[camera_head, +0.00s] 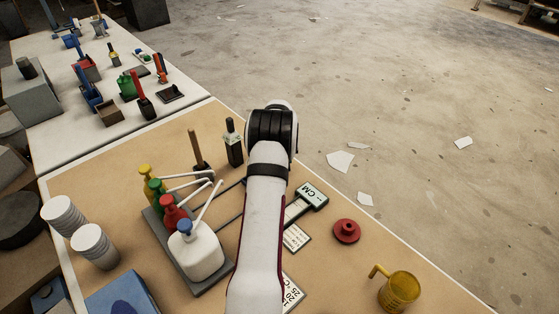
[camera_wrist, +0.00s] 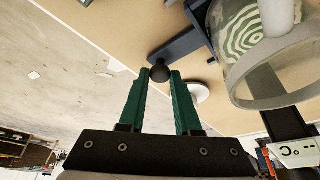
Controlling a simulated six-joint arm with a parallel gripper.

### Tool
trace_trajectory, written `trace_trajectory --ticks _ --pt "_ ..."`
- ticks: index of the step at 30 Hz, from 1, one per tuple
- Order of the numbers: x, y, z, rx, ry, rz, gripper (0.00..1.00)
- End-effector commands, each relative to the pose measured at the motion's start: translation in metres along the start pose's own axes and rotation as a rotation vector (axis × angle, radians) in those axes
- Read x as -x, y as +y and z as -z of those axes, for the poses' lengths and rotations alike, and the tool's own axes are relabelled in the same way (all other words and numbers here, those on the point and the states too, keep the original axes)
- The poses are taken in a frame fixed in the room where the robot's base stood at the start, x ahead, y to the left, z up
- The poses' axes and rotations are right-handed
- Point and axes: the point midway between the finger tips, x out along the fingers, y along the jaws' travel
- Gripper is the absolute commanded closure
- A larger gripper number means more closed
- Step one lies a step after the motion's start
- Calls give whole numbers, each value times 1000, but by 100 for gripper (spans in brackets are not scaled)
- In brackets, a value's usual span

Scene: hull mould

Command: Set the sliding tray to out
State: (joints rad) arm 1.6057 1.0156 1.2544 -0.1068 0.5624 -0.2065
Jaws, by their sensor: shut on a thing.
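The fingers of my gripper (camera_wrist: 160,80) are green and show in the wrist view. Their tips are on either side of a round black knob (camera_wrist: 159,72), and they are shut on it. The knob sits at the end of a dark grey bar (camera_wrist: 178,46), which seems to be part of the sliding tray. Above the bar's other end is a clear round vessel (camera_wrist: 240,85) with a green and white pattern seen through it. In the head view my arm hides the gripper and the knob; how far out the tray is cannot be told.
In the head view, pump bottles (camera_head: 195,255) stand left of my arm. A dark bottle (camera_head: 234,145) stands close by my arm. Stacked white cups (camera_head: 65,215) are far left.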

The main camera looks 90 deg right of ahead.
Motion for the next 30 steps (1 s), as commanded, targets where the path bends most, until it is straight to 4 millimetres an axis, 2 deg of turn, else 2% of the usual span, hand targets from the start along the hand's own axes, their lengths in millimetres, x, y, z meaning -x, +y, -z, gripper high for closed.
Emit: trace_trajectory --ticks 4,5,9,17,20,23,30 --pt "1 5 4 3 13 -7 100" --pt "1 5 4 3 13 -7 63" --pt "1 4 3 3 11 -7 38" --pt "1 3 2 2 8 -5 38" --pt "6 3 2 2 9 -5 38" --pt "25 3 3 2 10 -5 38" --pt "104 3 2 2 12 -5 38"
